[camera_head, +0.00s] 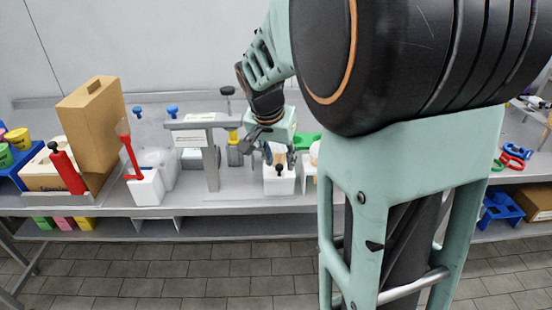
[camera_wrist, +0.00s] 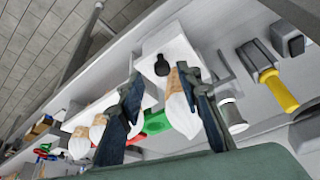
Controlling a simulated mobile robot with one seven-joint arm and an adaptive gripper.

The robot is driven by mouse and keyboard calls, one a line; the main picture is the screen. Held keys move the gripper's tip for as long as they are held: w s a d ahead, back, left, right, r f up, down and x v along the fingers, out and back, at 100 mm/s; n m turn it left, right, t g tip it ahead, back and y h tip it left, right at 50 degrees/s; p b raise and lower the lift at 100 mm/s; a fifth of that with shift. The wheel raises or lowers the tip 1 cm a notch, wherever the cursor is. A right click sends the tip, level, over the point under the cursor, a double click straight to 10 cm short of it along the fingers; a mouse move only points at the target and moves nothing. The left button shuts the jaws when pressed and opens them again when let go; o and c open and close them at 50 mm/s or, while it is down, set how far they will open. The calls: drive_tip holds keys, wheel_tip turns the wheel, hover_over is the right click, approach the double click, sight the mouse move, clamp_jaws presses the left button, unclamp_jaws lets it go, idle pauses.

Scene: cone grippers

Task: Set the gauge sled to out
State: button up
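A white block with a black knob (camera_head: 280,168) stands on the bench in the head view, below my gripper (camera_head: 280,160). The wrist view shows the same black knob (camera_wrist: 162,66) on the white block (camera_wrist: 165,46). It appears to be the gauge sled, but I cannot read a marking or its position. My gripper (camera_wrist: 159,80) is open. Its two fingers stand apart, with the knob showing between their tips; contact cannot be told.
A grey T-shaped stand with a label (camera_head: 211,165) is left of my gripper. A yellow-handled tool (camera_wrist: 278,92) and a green piece (camera_wrist: 157,122) are near the fingers. A red-handled tool (camera_head: 131,155) and a cardboard box (camera_head: 95,120) stand farther left.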

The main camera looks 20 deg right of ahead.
drive_tip(key=v, duration=1)
drive_tip(key=shift+r, duration=0.15)
